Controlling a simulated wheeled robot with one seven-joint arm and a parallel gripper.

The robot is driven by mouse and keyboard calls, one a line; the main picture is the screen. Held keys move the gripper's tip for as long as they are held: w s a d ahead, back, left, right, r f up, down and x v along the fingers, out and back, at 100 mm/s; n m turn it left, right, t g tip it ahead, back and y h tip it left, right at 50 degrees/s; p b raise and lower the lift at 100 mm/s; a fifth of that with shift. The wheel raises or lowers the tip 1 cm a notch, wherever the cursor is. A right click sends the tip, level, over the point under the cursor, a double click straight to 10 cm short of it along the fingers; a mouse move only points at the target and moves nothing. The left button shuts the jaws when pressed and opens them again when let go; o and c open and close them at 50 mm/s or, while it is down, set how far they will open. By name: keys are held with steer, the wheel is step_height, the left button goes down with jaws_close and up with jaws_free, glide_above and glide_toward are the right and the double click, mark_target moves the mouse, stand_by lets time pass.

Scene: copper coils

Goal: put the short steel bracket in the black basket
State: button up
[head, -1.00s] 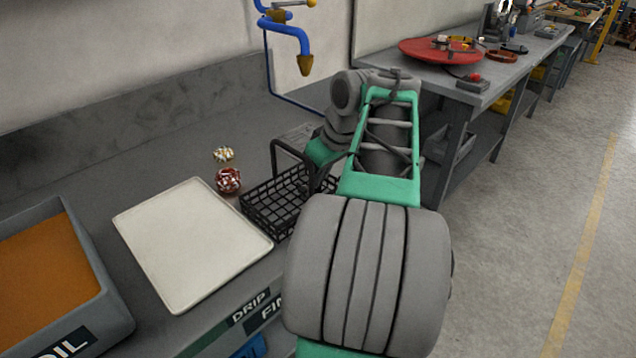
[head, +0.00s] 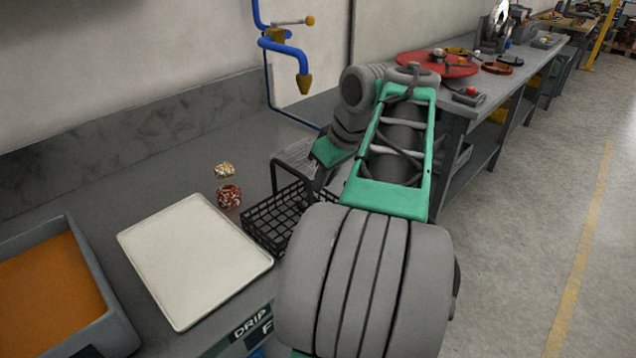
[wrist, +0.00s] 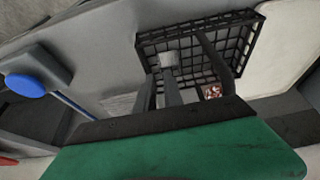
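The black basket (head: 270,226) is a wire mesh basket with a raised handle, standing on the grey bench beside a white tray. In the wrist view the basket (wrist: 243,40) lies beyond my gripper (wrist: 168,72), whose grey fingers show against its mesh. A small light grey block shows at the fingertips; I cannot tell whether it is the short steel bracket or part of a finger. In the head view my arm hides the basket's right side and most of my gripper. I cannot make out the bracket for certain in any view.
The white tray (head: 195,262) is bare. A red-and-white coil (head: 229,196) and a pale gold coil (head: 224,170) sit behind it. A grey bin with orange contents (head: 45,285) stands at left. A blue pipe (head: 285,48) hangs at the back wall.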

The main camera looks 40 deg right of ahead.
steer(key=p+v, duration=0.2)
steer(key=v, duration=0.4)
